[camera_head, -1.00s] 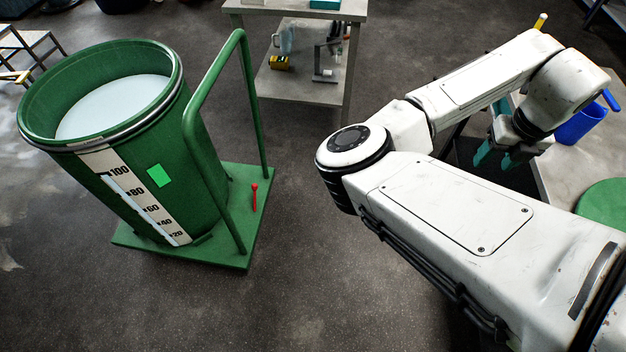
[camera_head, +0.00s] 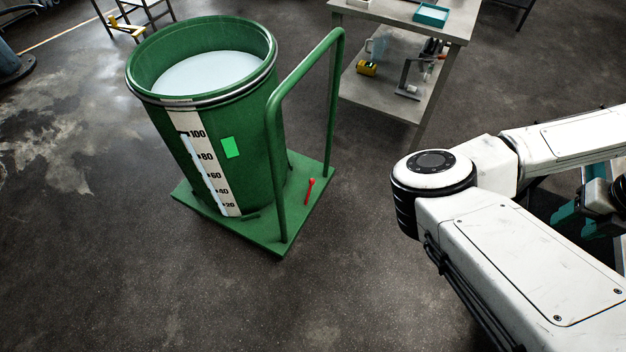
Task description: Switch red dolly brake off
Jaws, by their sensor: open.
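The green dolly (camera_head: 262,238) stands on the floor left of centre, with a tall green push handle (camera_head: 275,150) on its right side. A small red brake lever (camera_head: 309,190) stands up, slightly tilted, from the dolly's platform just right of the handle's near post. A green drum (camera_head: 255,120) with pale contents sits on the platform. My gripper (camera_head: 582,212) has teal fingers and is at the right edge, partly cut off by the frame and partly behind my arm. It is open, far to the right of the lever and apart from it.
A grey table (camera_head: 400,100) with a lower shelf holding several items stands behind the dolly to the right. A stool (camera_head: 135,22) is at the back left. The floor in front of the dolly and between it and my arm is clear.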

